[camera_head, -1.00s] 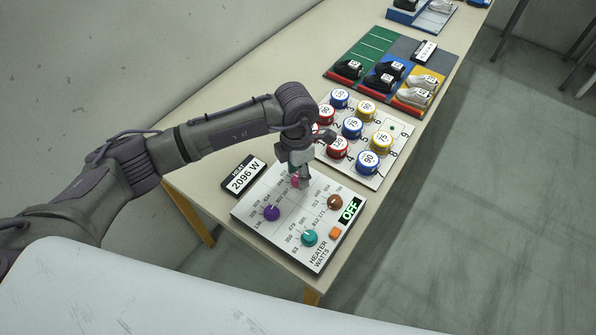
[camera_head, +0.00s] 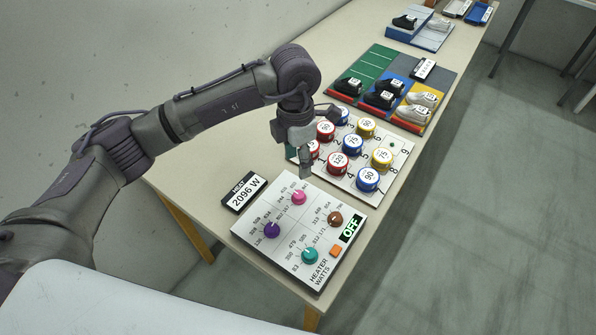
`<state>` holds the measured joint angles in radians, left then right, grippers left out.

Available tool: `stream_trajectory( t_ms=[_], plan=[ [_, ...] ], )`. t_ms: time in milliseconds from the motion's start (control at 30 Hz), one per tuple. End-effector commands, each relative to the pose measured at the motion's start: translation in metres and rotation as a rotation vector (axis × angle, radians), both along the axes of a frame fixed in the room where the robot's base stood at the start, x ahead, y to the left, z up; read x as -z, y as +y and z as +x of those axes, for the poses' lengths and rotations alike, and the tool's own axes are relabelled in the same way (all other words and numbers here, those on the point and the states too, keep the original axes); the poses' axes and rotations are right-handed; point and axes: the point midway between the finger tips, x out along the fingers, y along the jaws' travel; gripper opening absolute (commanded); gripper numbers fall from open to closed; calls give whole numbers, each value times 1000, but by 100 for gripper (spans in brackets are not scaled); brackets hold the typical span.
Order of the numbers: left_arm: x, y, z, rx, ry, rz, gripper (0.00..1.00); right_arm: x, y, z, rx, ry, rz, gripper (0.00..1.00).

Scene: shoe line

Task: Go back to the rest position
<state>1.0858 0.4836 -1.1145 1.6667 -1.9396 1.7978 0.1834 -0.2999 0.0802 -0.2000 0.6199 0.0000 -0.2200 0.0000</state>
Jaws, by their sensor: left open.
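My left gripper (camera_head: 304,172) points down above the far edge of the heater panel, just behind the pink knob (camera_head: 298,198). The white heater panel (camera_head: 322,270) carries the pink knob, a purple knob (camera_head: 272,230), a teal knob (camera_head: 309,255), a brown knob (camera_head: 335,219) and an orange button (camera_head: 336,251). Its display (camera_head: 351,228) reads OFF. A black-framed sign (camera_head: 245,193) reading 2096 W lies beside the panel. My right gripper is not in view.
Behind the panel a white board (camera_head: 369,191) holds several red, blue and yellow numbered discs, partly hidden by my left arm. Farther back, shoes stand on a coloured tray (camera_head: 372,60). The table (camera_head: 210,160) is clear at the left. Open floor lies to the right.

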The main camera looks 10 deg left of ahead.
Motion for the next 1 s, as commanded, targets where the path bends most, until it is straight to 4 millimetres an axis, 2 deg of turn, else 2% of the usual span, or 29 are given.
stream_trajectory(
  t_ms=[200,700,767,867,967,1000],
  plan=[
    [-10,1,0,-1,1,-1,55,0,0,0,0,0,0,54],
    [-8,-4,-2,5,6,-20,55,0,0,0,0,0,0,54],
    [-5,-15,-7,15,15,-67,55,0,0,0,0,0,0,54],
    [0,-52,-24,42,46,-229,55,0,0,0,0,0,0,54],
    [-6,-106,-51,57,98,-492,55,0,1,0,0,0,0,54],
    [-14,-129,-62,52,124,-617,55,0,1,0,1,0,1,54]
  ],
)
